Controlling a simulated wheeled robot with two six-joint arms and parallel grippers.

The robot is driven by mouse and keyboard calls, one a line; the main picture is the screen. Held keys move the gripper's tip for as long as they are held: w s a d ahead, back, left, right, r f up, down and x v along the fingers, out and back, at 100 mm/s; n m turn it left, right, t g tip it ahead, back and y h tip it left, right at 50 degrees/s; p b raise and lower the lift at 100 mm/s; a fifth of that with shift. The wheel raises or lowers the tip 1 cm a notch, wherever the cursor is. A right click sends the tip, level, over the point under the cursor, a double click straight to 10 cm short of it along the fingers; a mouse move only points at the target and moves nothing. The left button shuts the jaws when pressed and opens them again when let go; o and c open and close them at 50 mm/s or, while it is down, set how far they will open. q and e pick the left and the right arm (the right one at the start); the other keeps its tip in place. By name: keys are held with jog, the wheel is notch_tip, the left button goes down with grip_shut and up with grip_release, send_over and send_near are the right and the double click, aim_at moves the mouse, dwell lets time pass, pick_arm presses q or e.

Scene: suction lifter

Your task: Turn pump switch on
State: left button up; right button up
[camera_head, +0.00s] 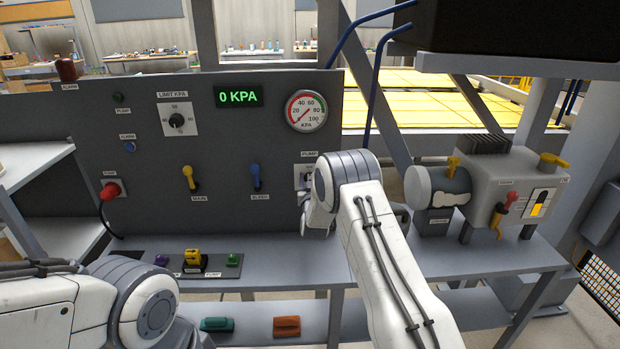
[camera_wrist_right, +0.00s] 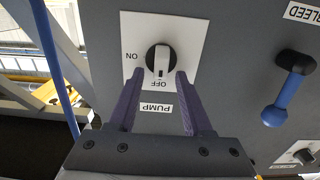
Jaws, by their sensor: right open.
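The pump switch is a white-faced rotary knob (camera_wrist_right: 161,58) on a white plate (camera_wrist_right: 190,30) in the right wrist view, which shows the panel upside down. Its dark mark points towards the OFF label; ON is printed to the left. My right gripper (camera_wrist_right: 158,76) is open, its two purple fingers pointing at the plate on either side of the knob's lower part. I cannot tell whether they touch it. In the head view, the PUMP plate (camera_head: 299,171) is partly covered by my right arm. My left gripper is out of view.
The grey panel (camera_head: 225,140) carries a yellow MAIN lever (camera_head: 190,178), a blue BLEED lever (camera_head: 256,177), a red stop button (camera_head: 110,190) and a gauge (camera_head: 306,110). The display (camera_head: 238,97) reads 0 KPA. The pump unit (camera_head: 500,185) stands right of my right arm.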

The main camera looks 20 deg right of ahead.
grip_shut()
jog(key=shift+f+m+b, duration=0.2)
jog(key=shift+m+b, duration=0.2)
jog(key=shift+b, duration=0.4)
jog(key=shift+s+d+f+m+b, duration=0.1)
jog(key=shift+d+f+m+b, duration=0.15)
jog(key=shift+m+b, duration=3.4)
jog(key=shift+s+d+f+m+b, duration=0.1)
jog(key=shift+d+f+m+b, duration=0.2)
jog(key=shift+m+b, duration=3.35)
jog(key=shift+s+d+f+m+b, duration=0.2)
jog(key=shift+m+b, duration=1.1)
jog(key=shift+b, duration=4.7)
jog(key=shift+w, duration=0.15)
grip_release()
